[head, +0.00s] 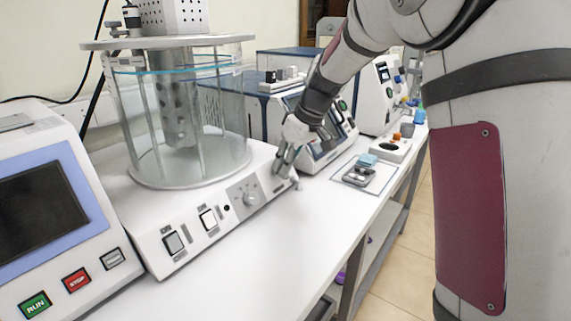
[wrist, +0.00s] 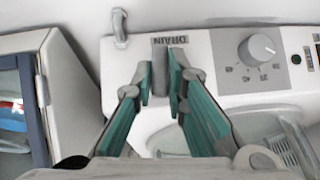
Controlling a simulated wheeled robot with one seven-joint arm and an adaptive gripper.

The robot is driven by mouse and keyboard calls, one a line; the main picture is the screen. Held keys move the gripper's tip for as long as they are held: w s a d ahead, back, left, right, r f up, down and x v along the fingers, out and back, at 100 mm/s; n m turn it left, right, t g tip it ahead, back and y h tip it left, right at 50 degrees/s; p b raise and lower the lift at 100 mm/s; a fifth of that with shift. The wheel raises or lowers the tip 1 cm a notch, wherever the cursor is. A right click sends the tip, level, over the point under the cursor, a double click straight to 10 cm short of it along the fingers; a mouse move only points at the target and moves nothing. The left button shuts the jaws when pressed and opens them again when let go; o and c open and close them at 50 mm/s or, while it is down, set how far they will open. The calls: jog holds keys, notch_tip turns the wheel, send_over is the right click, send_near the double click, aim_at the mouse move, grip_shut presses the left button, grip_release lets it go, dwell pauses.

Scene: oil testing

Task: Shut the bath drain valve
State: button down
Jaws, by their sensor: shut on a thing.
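The bath (head: 185,125) is a clear glass cylinder on a white base, with a metal lid on top. My gripper (head: 287,160) is at the right end of the base's front in the head view. In the wrist view, the drain valve handle (wrist: 160,72), a grey upright bar, stands beside the DRAIN label (wrist: 170,40). My gripper (wrist: 161,78) has its green-padded fingers on both sides of the handle and is shut on it. A small metal drain spout (wrist: 119,27) sticks out near the label. In the head view my fingers largely hide the handle.
A grey control knob (head: 249,197) and two switches (head: 208,219) are on the base's front. A white instrument with a screen (head: 45,205) stands at the left. Another instrument (head: 325,140) is close behind my gripper. The bench (head: 250,255) is clear in front.

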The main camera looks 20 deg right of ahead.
jog(key=shift+w+d+m+g+y+p, duration=0.15)
jog(key=shift+m+g+y+p, duration=0.15)
jog(key=shift+m+y, duration=0.25)
jog(key=shift+s+d+m+g+y+p, duration=0.15)
jog(key=shift+m+g+y+p, duration=0.1)
jog(key=shift+m+y, duration=0.25)
jog(key=m+y, duration=0.1)
jog(key=m, duration=0.1)
jog(key=m+y+p, duration=0.1)
jog(key=m+y, duration=0.1)
jog(key=shift+w+d+f+g, duration=0.2)
jog(key=shift+g, duration=0.15)
jog(key=m+y, duration=0.1)
jog(key=m+y+p, duration=0.1)
jog(key=m+y, duration=0.1)
jog(key=shift+d+f, duration=0.15)
jog(key=shift+f, duration=0.05)
jog(key=shift+f+m+t+y+p, duration=0.15)
jog(key=shift+m+t+y+p, duration=0.35)
jog(key=shift+m+y, duration=0.9)
jog(key=shift+m, duration=0.35)
jog(key=c, duration=1.6)
grip_release()
jog(key=shift+s+d, duration=0.1)
